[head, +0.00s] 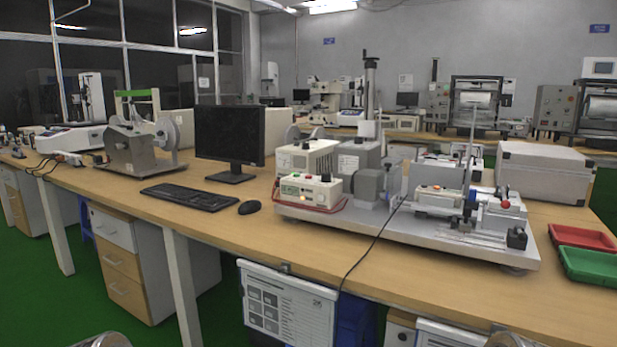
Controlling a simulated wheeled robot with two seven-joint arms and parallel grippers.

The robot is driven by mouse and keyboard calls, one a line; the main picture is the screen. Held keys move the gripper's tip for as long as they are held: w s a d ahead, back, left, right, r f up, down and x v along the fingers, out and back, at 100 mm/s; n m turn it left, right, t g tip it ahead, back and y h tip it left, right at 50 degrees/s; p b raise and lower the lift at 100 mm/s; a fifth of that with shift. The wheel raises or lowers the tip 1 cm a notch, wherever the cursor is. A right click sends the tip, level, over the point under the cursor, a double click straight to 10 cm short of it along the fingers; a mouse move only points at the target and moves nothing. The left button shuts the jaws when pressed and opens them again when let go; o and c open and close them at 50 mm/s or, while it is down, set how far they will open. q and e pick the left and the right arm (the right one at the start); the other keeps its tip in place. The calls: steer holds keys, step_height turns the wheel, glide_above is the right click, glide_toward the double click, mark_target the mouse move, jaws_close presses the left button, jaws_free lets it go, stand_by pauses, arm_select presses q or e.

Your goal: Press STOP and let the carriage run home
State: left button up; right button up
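A test machine stands on a pale base plate (375,228) on the wooden bench. At its left front is a small white control box (310,192) with a lit display, small buttons and a knob on its face. On the right of the machine is what looks like the carriage (440,198), a pale block near a rail and a red round part (505,204). Neither gripper shows. Only rounded metal parts, probably of my arms, show at the bottom edge.
A monitor (229,138), a keyboard (190,196) and a mouse (249,207) are left of the machine. A red tray (583,238), a green tray (588,266) and a grey case (543,172) are at right. A black cable (368,250) hangs over the bench's front edge.

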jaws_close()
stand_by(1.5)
